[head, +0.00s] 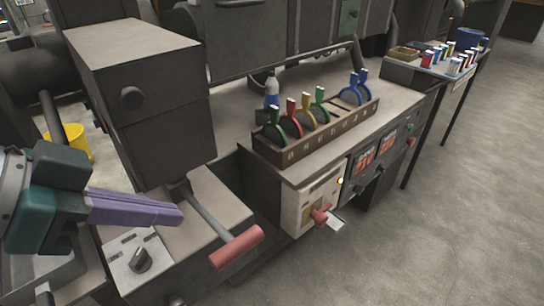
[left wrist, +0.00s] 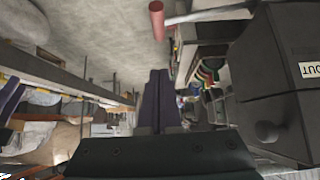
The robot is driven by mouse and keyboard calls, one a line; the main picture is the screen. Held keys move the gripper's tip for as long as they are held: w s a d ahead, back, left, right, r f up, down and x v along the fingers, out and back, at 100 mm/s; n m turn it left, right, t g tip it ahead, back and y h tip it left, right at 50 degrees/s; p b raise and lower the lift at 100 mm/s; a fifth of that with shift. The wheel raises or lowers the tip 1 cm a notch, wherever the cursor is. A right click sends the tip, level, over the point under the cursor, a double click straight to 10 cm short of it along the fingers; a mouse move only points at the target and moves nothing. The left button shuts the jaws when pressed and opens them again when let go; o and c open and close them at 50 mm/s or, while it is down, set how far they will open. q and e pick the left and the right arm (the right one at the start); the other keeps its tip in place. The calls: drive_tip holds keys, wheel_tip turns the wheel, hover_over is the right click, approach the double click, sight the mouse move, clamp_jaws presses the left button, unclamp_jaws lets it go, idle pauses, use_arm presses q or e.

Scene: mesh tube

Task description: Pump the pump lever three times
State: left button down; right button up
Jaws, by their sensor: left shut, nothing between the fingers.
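The pump lever is a grey rod with a red handle (head: 237,247). It sticks out at a downward slant from under a dark box-shaped machine (head: 141,105) in the head view. The red handle also shows at the top of the left wrist view (left wrist: 157,20). My left gripper (head: 178,214), with purple fingers, is shut and empty to the left of the lever rod. Its tips look close to the rod, but I cannot tell the gap. The shut fingers point up the middle of the left wrist view (left wrist: 157,85). My right gripper is not in view.
A control panel with a black knob (head: 140,260) lies below my left gripper. A rack of coloured levers (head: 315,130) stands on the bench to the right. A red-handled switch (head: 321,215) juts from the bench front. Open floor (head: 450,220) lies at right.

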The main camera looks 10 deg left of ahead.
use_arm(q)
drive_tip(key=b, duration=0.2)
hover_over(243, 238)
drive_tip(key=s+a, duration=0.2)
drive_tip(key=f, duration=0.7)
drive_tip(key=shift+s+d, duration=0.15)
drive_tip(key=shift+s, duration=0.05)
wheel_tip(243, 238, down, 3)
drive_tip(key=shift+r, duration=0.1)
drive_tip(key=shift+f, duration=0.7)
